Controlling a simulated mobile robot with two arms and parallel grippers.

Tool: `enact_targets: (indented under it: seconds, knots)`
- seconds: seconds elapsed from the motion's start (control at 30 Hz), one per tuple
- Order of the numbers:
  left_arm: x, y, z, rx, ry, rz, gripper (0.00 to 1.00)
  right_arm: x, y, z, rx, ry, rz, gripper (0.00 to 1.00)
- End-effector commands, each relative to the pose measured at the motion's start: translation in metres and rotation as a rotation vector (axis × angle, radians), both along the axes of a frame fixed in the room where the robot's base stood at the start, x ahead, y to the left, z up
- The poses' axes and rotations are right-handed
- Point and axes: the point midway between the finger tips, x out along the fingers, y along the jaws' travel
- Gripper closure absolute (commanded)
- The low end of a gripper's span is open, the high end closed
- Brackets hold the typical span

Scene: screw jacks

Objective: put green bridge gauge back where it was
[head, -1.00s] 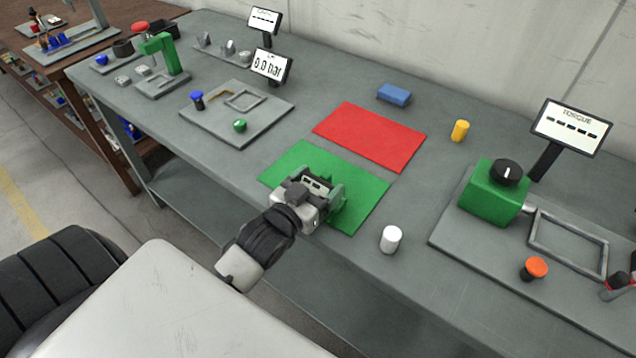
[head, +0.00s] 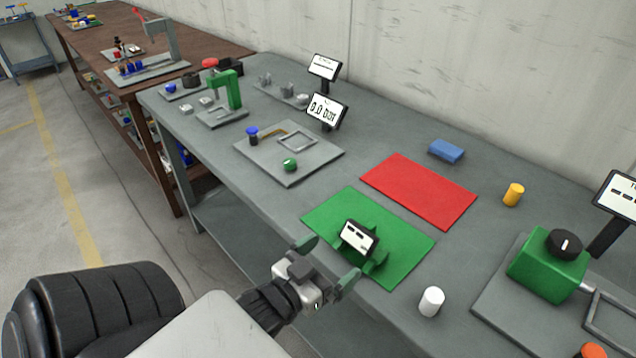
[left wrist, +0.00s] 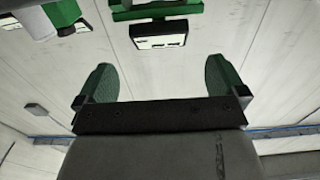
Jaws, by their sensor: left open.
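The green bridge gauge (head: 376,263), with a small white display in a black frame, stands on the green mat (head: 413,243) near the bench's front edge. Its green feet touch the mat. In the left wrist view the gauge (left wrist: 158,12) shows at the top, beyond the fingers. My left gripper (head: 326,263) is open and empty, just in front of the gauge and apart from it. Its two green-padded fingers also show spread in the left wrist view (left wrist: 161,82). My right gripper is not in view.
A red mat (head: 420,190) lies behind the green one, bare. A white cylinder (head: 431,301) stands right of the green mat. A blue block (head: 446,151) and a yellow cylinder (head: 513,194) stand farther back. A plate with a green box (head: 548,263) is at right.

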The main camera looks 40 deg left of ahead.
Motion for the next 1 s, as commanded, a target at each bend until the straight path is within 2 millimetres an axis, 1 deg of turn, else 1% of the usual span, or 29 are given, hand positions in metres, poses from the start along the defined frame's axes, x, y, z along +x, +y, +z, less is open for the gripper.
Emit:
enact_targets:
  seconds: [0.03, 0.2, 0.3, 0.47, 0.53, 0.57, 0.63, 0.67, 0.77, 0.8, 0.87, 0.9, 0.97, 1.0]
  knots:
    - [-0.009, 0.000, -0.002, -0.001, 0.003, 0.000, 0.00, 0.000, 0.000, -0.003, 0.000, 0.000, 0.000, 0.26]
    - [-0.025, 0.002, -0.001, -0.001, 0.000, 0.000, 0.00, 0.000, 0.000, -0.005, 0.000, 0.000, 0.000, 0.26]
    - [-0.029, 0.002, 0.000, -0.001, -0.001, 0.000, 0.00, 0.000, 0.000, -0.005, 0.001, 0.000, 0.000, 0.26]
    - [-0.030, 0.002, 0.001, -0.001, -0.002, 0.000, 0.00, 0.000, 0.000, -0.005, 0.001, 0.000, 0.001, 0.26]
    - [-0.029, 0.003, -0.004, 0.000, 0.007, 0.002, 0.00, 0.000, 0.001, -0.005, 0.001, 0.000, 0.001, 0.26]
    - [-0.029, 0.004, -0.010, 0.000, 0.019, 0.005, 0.00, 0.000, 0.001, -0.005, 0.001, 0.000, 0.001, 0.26]
    - [-0.026, 0.006, -0.035, 0.001, 0.067, 0.014, 0.00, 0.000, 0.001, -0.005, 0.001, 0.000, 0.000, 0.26]
    - [-0.024, 0.007, -0.051, 0.002, 0.098, 0.019, 0.00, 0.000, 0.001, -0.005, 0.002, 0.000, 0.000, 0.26]
    - [-0.023, 0.011, -0.124, 0.010, 0.246, 0.039, 0.00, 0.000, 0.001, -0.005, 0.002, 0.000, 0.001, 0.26]
    - [-0.025, 0.011, -0.160, 0.016, 0.319, 0.045, 0.00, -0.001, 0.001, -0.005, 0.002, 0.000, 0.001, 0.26]
    - [-0.033, 0.010, -0.214, 0.023, 0.432, 0.050, 0.00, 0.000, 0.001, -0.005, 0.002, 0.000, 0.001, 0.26]
    - [-0.042, 0.008, -0.249, 0.031, 0.510, 0.051, 0.00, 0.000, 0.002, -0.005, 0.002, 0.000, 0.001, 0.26]
    - [-0.058, 0.005, -0.299, 0.044, 0.625, 0.047, 0.00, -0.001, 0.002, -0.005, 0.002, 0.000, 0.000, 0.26]
    - [-0.072, 0.001, -0.330, 0.054, 0.702, 0.042, 0.00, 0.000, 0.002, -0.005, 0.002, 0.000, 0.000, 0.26]
